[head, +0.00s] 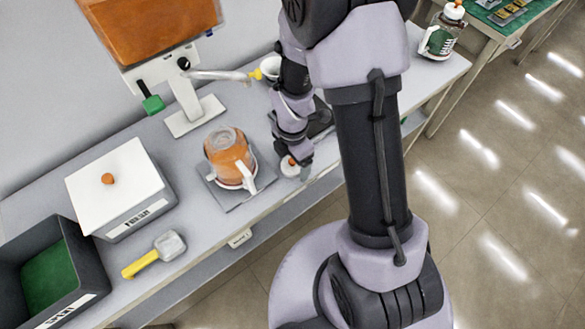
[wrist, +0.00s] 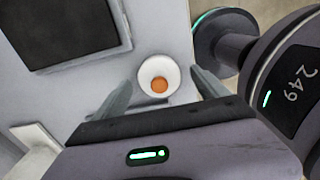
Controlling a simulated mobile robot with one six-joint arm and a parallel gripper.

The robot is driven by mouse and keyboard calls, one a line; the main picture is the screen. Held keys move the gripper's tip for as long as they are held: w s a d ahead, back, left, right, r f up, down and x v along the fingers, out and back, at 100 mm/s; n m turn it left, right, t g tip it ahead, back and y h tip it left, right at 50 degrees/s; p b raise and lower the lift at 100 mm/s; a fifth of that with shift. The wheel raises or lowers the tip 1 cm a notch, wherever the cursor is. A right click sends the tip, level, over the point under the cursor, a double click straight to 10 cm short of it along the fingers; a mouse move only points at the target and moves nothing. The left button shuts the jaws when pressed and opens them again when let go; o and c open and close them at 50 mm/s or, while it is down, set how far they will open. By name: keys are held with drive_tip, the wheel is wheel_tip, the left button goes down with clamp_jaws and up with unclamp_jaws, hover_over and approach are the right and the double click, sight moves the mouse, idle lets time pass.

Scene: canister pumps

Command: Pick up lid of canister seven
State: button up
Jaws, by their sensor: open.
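A round white lid with an orange knob (head: 290,167) lies on the bench near its front edge, right of an orange-filled jug-like canister (head: 225,152). In the wrist view the lid (wrist: 147,68) lies ahead of my gripper, between the lines of its two fingers. My gripper (head: 297,161) is open and empty, just above or beside the lid; the exact height gap is unclear. No number seven is readable on the lid or canister.
The canister stands on a grey plate (head: 222,197). A white-lidded box (head: 115,190), a yellow-handled scoop (head: 155,254) and a dark bin (head: 88,255) are to the left. Behind is an orange tank (head: 150,28) on a stand. Another canister (head: 440,40) stands at the far right.

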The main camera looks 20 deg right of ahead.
drive_tip(key=shift+f, duration=0.55)
drive_tip(key=shift+r, duration=0.15)
drive_tip(key=shift+c, duration=0.6)
drive_tip(key=c, duration=1.3)
drive_tip(key=shift+r, duration=0.15)
